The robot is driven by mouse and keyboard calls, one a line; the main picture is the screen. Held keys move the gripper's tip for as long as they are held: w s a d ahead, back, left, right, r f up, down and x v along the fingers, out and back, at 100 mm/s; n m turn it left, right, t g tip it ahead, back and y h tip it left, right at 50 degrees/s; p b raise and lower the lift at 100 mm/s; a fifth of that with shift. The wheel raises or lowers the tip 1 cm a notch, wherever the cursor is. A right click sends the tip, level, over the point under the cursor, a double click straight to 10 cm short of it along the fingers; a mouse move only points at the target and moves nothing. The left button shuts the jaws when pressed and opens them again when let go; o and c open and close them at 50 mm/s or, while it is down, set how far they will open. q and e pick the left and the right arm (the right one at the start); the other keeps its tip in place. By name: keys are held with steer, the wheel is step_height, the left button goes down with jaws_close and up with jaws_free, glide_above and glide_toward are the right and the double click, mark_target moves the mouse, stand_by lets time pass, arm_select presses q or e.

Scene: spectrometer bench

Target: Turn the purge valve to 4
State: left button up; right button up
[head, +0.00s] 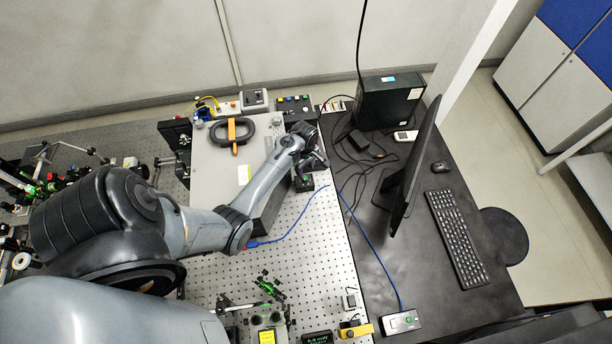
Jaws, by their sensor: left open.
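My left arm reaches in from the left across the bench, and its gripper (319,161) is over the right side of the large grey instrument housing (212,160). It is open, with nothing seen between its fingers. A small dark box (304,184) with a green spot sits just below the gripper; I cannot tell whether they touch. I cannot pick out the purge valve or its numbers for sure; the wrist and gripper hide part of the housing's right side. My right gripper is not in view.
A blue cable (290,230) crosses the perforated bench (310,270). A monitor (412,170), keyboard (458,238) and black computer (388,100) occupy the right table.

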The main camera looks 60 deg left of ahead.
mark_target(305, 178)
arm_select(q)
step_height(305, 178, down, 7)
steer(key=shift+r, duration=0.15)
steer(key=shift+c, duration=0.3)
jaws_close()
